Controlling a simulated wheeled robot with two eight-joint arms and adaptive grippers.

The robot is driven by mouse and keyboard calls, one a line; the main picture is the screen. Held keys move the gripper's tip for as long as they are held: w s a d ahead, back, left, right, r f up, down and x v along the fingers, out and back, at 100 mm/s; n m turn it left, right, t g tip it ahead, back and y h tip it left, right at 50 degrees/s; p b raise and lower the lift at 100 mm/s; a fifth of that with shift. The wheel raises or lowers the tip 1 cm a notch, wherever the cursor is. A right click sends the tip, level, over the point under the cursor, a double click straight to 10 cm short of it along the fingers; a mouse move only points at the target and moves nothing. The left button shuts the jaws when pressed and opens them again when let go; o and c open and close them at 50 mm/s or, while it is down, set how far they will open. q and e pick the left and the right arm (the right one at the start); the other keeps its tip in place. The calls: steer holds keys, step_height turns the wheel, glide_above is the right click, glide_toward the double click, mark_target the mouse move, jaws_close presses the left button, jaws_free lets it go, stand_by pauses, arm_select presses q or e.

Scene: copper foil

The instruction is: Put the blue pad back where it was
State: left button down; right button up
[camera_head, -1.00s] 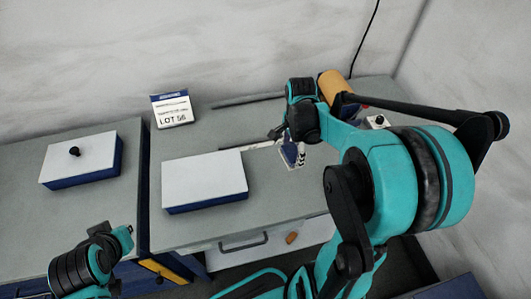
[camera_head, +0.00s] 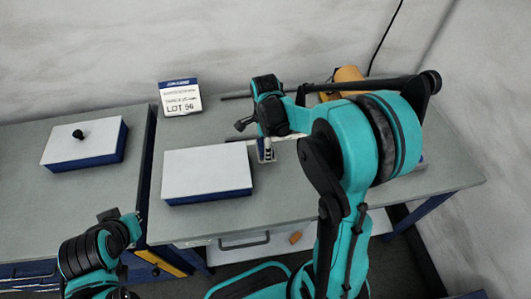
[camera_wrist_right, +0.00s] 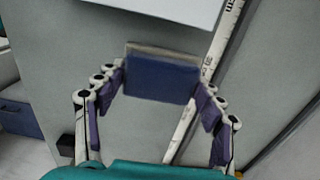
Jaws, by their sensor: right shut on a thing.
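The blue pad (camera_wrist_right: 160,80) is a small blue block with a pale grey edge. In the right wrist view it sits between the fingertips of my right gripper (camera_wrist_right: 163,92), which is shut on it. In the head view my right gripper (camera_head: 266,152) points down just right of the middle white-topped box, and the pad is mostly hidden there. The pad appears above the grey bench, over a long pale ruler (camera_wrist_right: 229,25). My left gripper (camera_head: 135,225) is at the lower left, away from the pad; its fingers are not clear.
The white-topped blue box (camera_head: 206,172) stands on the grey bench left of my right gripper. Another box with a black knob (camera_head: 85,146) is on the left bench. A LOT 56 sign (camera_head: 180,97) and an orange-brown roll (camera_head: 347,75) stand at the back.

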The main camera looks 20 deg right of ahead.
step_height(320, 180, down, 4)
steer(key=shift+r+b, duration=0.25)
steer(key=shift+b, duration=0.35)
steer(key=shift+f, duration=0.15)
steer(key=o, duration=1.2)
